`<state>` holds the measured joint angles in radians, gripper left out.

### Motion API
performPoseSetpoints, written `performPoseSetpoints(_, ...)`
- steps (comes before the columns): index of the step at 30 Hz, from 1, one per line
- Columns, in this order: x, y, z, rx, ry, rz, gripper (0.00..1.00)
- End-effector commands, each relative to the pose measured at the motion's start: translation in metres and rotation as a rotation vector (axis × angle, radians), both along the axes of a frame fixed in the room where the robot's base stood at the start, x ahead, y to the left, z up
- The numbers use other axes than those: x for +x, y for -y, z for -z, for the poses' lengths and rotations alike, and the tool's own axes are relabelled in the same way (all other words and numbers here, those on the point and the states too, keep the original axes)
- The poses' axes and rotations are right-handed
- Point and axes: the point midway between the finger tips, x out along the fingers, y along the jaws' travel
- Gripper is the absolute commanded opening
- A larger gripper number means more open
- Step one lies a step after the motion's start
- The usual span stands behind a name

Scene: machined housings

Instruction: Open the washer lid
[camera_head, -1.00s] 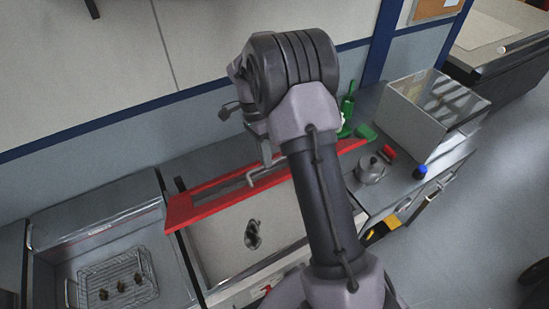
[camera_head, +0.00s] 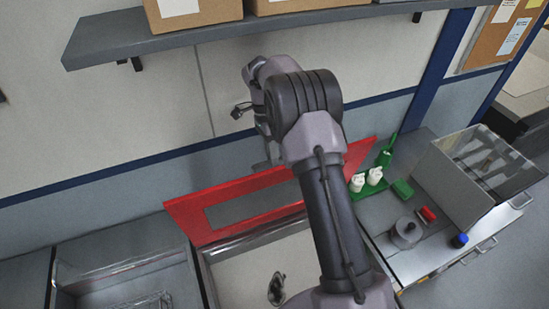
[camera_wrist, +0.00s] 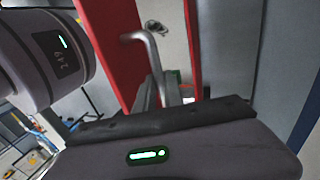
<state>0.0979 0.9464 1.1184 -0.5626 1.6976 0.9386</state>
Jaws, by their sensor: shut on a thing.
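The washer lid (camera_head: 184,211) is a red frame with a grey window. In the head view it stands steeply raised along the back of the washer (camera_head: 240,277), whose pale basin lies open in front. In the wrist view the red lid (camera_wrist: 104,45) fills the upper middle, and its bent grey bar handle (camera_wrist: 150,50) runs down to my gripper (camera_wrist: 165,92). My gripper is shut on the handle; its fingertips are partly hidden by the wrist housing. In the head view, my arm covers the lid's middle right.
A dark metal part (camera_head: 276,288) lies in the basin. A shelf (camera_head: 170,36) with boxes hangs on the wall above. At right, the bench holds white bottles on a green tray (camera_head: 362,196), a grey round pot (camera_head: 406,232) and a clear-topped bin (camera_head: 470,185).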

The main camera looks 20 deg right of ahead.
Motion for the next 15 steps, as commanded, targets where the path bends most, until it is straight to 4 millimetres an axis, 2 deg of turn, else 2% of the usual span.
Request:
performPoseSetpoints(13,-0.0002,-0.0012,0.0029,0.002,-0.005,-0.001,0.00)
performPoseSetpoints(14,-0.0002,-0.0012,0.0029,0.002,-0.005,-0.001,0.18)
performPoseSetpoints(15,-0.0002,-0.0012,0.0027,0.002,-0.005,-0.001,0.26)
